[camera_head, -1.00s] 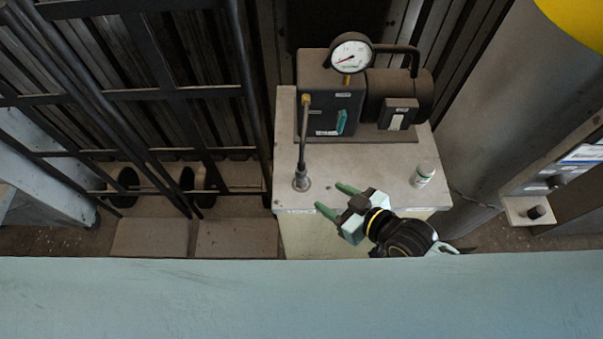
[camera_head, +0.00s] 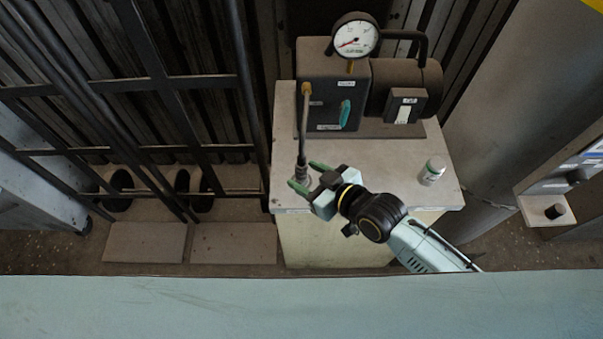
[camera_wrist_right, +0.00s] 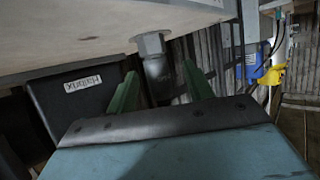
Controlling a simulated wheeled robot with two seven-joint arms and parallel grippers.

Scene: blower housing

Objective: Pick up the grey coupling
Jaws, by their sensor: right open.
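The grey coupling (camera_head: 301,172) is at the lower end of a dark hose, upright above the front left part of the pedestal top. In the right wrist view the coupling (camera_wrist_right: 157,76) shows as a dark grey cylinder beside a lighter hex fitting (camera_wrist_right: 151,43). My right gripper (camera_head: 308,175) is open, its green fingertips at the coupling. In the wrist view the coupling appears between the two fingers (camera_wrist_right: 160,78), with visible gaps on both sides. I cannot tell how deep it sits between them. My left gripper is not in view.
The pedestal (camera_head: 385,165) carries a dark pump unit (camera_head: 325,97) with a round gauge (camera_head: 355,36) and a teal lever (camera_head: 345,112). A dark metal frame (camera_head: 170,85) stands to the left.

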